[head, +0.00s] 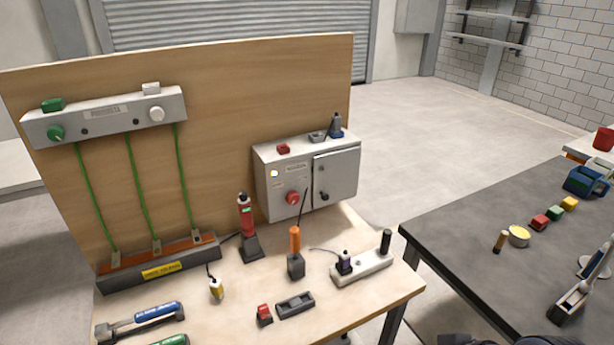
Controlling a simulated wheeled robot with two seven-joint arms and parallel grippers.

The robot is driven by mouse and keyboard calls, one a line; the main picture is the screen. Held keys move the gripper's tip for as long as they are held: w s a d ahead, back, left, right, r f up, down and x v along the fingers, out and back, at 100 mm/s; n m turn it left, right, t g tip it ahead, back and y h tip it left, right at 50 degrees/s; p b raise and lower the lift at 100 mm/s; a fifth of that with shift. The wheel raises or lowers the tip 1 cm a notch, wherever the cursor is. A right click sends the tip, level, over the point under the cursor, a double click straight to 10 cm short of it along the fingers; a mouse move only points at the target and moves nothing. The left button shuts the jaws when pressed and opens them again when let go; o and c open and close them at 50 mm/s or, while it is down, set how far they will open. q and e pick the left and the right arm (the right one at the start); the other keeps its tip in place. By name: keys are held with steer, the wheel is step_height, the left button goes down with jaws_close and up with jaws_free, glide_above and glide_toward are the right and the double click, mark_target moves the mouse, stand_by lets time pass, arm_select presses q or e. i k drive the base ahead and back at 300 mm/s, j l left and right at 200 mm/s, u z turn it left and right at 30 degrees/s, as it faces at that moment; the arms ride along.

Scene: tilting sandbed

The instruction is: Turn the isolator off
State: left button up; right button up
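A grey control box (262,190) is fixed low on the upright wooden board, right of its middle. A red round knob (292,198), which looks like the isolator switch, sits on its left front. Its exact turn position is too small to read. A small pale lamp (274,173) is above and left of the knob. The box's right part is a grey door (343,172), which looks closed, with a dark handle (323,196). Neither of my grippers can be made out in the head view.
On the wooden bench (375,296) before the box stand a red-and-black device (246,215), an orange-handled tool (294,240) and a white power strip (362,268). A grey rail (105,115) with green wires is at left. A dark table (450,220) with small objects is at right.

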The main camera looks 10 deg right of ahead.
mark_target(293, 198)
steer(key=i+l+u, duration=0.15)
steer(key=u, duration=0.2)
steer(key=i+l+u, duration=0.15)
steer(key=u, duration=0.2)
steer(key=i+l+u, duration=0.1)
steer(key=l+u, duration=0.25)
steer(key=j, duration=0.1)
